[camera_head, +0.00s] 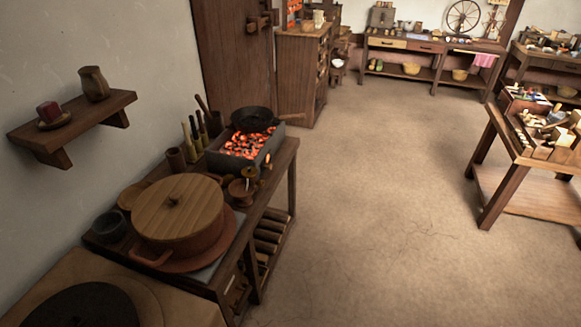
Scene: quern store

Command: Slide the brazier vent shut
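The brazier (276,142) is a dark grey box of glowing orange coals (242,146). It stands at the far end of the wooden side table (285,158) along the left wall. A black pan (253,119) rests over its back part, with its handle pointing right. A small orange-red spot shows at the near right corner of the brazier. I cannot make out the vent or tell how far open it is. Neither of my grippers is in view.
A big lidded pot (178,208) stands on the near part of the table. Small pots and upright tools crowd the brazier's left side. A wall shelf (75,125) juts out at left. A workbench (520,160) stands at right. The floor (385,190) between is clear.

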